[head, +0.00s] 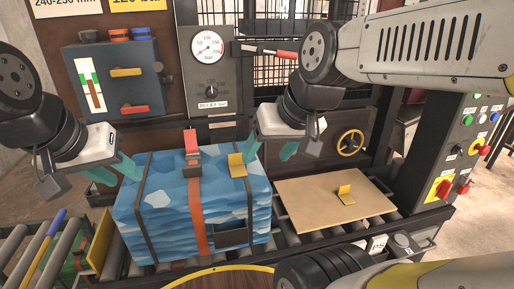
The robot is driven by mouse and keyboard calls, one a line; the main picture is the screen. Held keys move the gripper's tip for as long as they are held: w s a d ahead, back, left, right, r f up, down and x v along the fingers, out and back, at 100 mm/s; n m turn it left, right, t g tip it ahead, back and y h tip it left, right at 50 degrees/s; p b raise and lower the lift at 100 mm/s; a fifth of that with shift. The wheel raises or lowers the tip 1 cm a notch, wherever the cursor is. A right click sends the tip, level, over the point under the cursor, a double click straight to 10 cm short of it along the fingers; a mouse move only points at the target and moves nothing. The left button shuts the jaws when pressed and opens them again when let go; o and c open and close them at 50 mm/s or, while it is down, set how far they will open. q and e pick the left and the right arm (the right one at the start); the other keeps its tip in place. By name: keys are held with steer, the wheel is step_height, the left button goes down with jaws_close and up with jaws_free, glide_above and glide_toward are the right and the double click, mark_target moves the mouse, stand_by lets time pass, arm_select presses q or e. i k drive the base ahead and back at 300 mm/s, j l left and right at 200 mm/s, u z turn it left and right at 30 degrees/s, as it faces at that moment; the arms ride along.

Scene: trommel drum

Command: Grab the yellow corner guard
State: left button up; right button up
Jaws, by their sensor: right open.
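One yellow corner guard (237,166) sits on the top of the blue patterned bale (155,205), near its right end. A second yellow corner guard (345,195) stands on a flat tan board (310,212) to the right of the bale. My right gripper (269,151) is open, with its teal fingertips above the bale's right end. They are just right of the first guard, and I cannot tell whether they touch it. My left gripper (116,170) is at the bale's left end, with its teal fingertips apart and nothing visible between them.
Dark straps and a red strap (195,205) with a buckle cross the bale. A roller conveyor (300,240) runs beneath. Behind stand a gauge panel (210,75) and a yellow handwheel (350,143). A control post with buttons (455,150) stands at the right.

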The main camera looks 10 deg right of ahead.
mark_target(343, 192)
steer(key=z, duration=1.5)
steer(key=i+l+u, duration=0.15)
steer(key=l+u, duration=0.2)
steer(key=i+l+u, duration=0.15)
steer(key=l+u, duration=0.2)
steer(key=i+l+u, duration=0.1)
steer(key=l+u, duration=0.65)
steer(key=l, duration=0.1)
